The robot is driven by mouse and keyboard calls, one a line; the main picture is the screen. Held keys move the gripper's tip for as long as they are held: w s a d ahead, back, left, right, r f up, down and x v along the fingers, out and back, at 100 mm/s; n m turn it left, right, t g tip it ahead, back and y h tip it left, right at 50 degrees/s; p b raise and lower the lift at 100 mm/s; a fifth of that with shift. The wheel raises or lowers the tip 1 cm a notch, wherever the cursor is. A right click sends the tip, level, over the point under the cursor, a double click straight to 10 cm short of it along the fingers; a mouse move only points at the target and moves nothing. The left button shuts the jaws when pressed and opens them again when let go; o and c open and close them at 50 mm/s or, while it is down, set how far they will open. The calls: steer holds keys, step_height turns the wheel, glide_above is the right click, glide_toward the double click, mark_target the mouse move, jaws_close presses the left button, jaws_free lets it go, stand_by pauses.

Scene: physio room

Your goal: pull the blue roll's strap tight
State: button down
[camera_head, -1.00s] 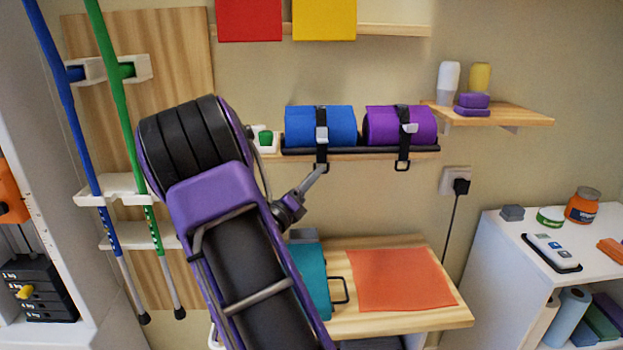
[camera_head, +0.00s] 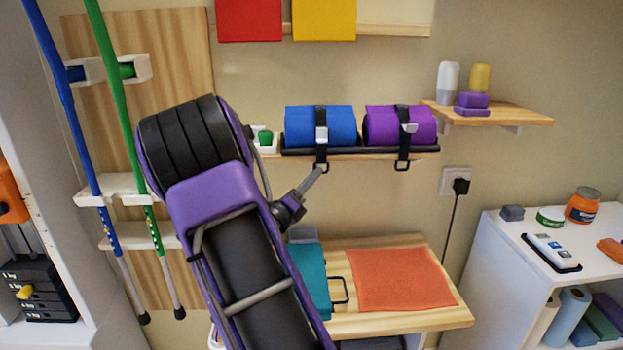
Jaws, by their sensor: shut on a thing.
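The blue roll (camera_head: 300,127) lies on a dark rack on the wall shelf. A black strap (camera_head: 321,148) runs over its front, with a pale buckle (camera_head: 321,134) in the middle. The strap's lower end hangs below the rack with a loop at its tip. My gripper (camera_head: 318,171) is at that hanging end, shut on the strap. The fingertips are small in this view and the exact contact is hard to make out. My arm comes up from below at the left.
A purple roll (camera_head: 422,126) with its own strap and hanging loop (camera_head: 402,166) lies right of the blue roll. A small white box (camera_head: 264,141) with a green item is at the left. Below is a wooden table (camera_head: 440,318) with an orange cloth (camera_head: 400,280) and a teal item (camera_head: 310,278).

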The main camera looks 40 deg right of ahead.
stand_by(0.8)
step_height(320, 180, down, 7)
steer(key=b, duration=0.1)
steer(key=shift+w+r, duration=0.15)
steer(key=shift+r, duration=0.05)
steer(key=c, duration=0.9)
jaws_free()
